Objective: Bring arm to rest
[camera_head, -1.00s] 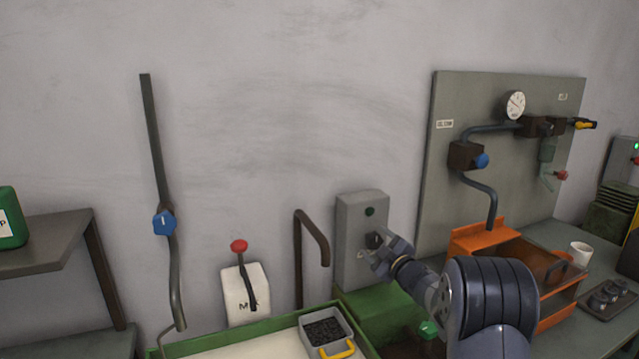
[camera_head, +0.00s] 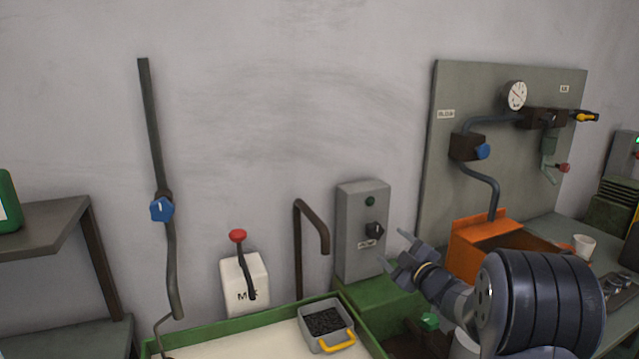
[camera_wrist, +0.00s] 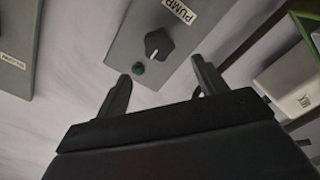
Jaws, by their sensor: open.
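My gripper (camera_head: 398,252) is open and empty in the head view, just right of and below the grey control box. The control box (camera_head: 352,225) on the wall carries a dark rotary knob (camera_head: 375,230) and a green button or lamp (camera_head: 370,201). In the wrist view the two fingers of my gripper (camera_wrist: 160,88) stand apart, with the box's knob (camera_wrist: 158,43) and its PUMP label (camera_wrist: 179,10) beyond them. The fingers look clear of the knob.
A green-rimmed tray (camera_head: 240,328) with a grey bin (camera_head: 326,325) of dark pieces lies below. An orange box (camera_head: 470,250) and a white cup (camera_head: 584,246) stand on the right bench. A panel (camera_head: 450,160) with pipes rises behind. Open wall lies above.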

